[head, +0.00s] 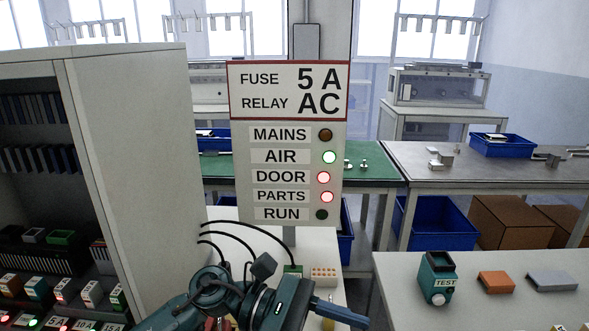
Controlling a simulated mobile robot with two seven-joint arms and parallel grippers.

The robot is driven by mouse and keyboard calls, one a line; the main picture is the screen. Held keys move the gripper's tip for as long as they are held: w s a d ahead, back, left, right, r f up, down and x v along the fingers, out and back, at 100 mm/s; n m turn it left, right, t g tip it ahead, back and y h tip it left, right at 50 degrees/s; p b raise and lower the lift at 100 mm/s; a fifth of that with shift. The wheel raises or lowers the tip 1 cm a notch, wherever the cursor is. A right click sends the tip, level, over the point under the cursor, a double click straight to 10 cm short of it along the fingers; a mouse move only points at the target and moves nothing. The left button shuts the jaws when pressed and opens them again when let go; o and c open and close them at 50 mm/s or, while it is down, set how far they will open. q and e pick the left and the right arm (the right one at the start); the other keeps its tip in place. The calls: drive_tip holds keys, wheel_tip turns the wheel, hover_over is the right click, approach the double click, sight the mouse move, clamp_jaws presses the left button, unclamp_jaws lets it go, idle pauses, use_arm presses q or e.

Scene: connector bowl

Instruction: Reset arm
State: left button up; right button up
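My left arm comes in at the bottom centre, bent over the white table in front of the sign. Its gripper (340,312) points to the right, with a blue finger-like bar showing. Its other finger is not clear, so I cannot tell if it is open or shut. No held object can be made out. My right gripper is not in view.
A sign (290,145) reads FUSE 5 A, RELAY AC; AIR is green, DOOR and PARTS red. A cabinet (130,150) with labelled parts stands left. Black cables (250,232) arch behind my arm. A right table (480,265) holds a TEST device (438,278) and orange block (496,283).

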use_arm(q)
drive_tip(key=w+a+f+m+t+y+p, duration=0.1)
drive_tip(key=w+a+f+m+t, duration=0.3)
drive_tip(key=m+t, duration=1)
drive_tip(key=w+a+m+t+y+p, duration=0.1)
drive_tip(key=w+a+m+t, duration=0.4)
drive_tip(key=m, duration=1.5)
drive_tip(key=s+a+f+n+y, duration=0.1)
drive_tip(key=a+f+n+y, duration=0.1)
drive_tip(key=f+n, duration=0.1)
drive_tip(key=s+a+f+n+t+y, duration=0.1)
drive_tip(key=s+a+f+n+y, duration=0.1)
drive_tip(key=f+n+y, duration=0.1)
drive_tip(key=s+a+f+n+t+y, duration=0.1)
drive_tip(key=s+a+f+n+y, duration=0.1)
drive_tip(key=f+n, duration=0.2)
drive_tip(key=shift+a+f+n, duration=0.2)
drive_tip(key=shift+a+n, duration=0.05)
drive_tip(key=shift+n, duration=0.45)
drive_tip(key=s+a+f+n+g+y+p, duration=0.1)
drive_tip(key=s+a+f+n+g+y, duration=0.2)
drive_tip(key=s+a+f+n+g, duration=0.2)
drive_tip(key=s+f+n, duration=0.3)
drive_tip(key=s+f, duration=0.2)
drive_tip(key=shift+f+y, duration=0.25)
drive_tip(key=shift+y, duration=0.05)
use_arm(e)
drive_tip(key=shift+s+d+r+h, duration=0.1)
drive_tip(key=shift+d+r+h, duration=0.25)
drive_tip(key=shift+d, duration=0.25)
